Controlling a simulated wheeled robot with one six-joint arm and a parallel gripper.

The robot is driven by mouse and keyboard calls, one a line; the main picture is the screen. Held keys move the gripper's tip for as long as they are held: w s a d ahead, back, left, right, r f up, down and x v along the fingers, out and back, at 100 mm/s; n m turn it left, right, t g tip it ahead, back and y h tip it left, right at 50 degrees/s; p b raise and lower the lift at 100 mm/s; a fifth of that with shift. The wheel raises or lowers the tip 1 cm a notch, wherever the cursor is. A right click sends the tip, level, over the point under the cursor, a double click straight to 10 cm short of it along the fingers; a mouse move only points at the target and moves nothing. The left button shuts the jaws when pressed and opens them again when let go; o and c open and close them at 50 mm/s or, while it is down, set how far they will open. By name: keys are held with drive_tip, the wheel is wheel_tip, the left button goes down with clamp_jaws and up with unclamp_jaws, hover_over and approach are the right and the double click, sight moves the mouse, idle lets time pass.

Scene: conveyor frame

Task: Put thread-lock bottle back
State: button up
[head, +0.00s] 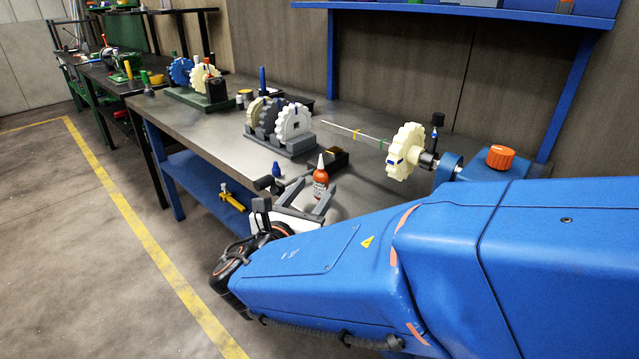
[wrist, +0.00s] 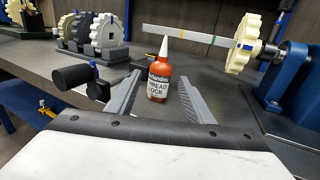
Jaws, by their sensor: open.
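The thread-lock bottle (head: 320,178) is red-orange with a pale label and a white pointed nozzle. It stands upright on the grey workbench (head: 360,195) near its front edge. In the wrist view the bottle (wrist: 159,78) stands ahead of my gripper (wrist: 160,95), roughly between the tips of its two grey fingers. The fingers are wide apart and neither visibly touches the bottle. In the head view my gripper (head: 305,195) reaches over the bench's front edge with its fingers either side of the bottle's lower part.
A cream gear (head: 404,152) on a shaft with a blue mount stands to the right. A grey rack of gears (head: 283,140) stands behind the bottle. A black block (head: 335,158) and a small blue-capped item (head: 277,170) are close by. A blue shelf (head: 460,12) hangs above.

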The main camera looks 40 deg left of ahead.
drive_tip(key=v, duration=0.7)
drive_tip(key=shift+s, duration=0.25)
drive_tip(key=shift+d, duration=0.15)
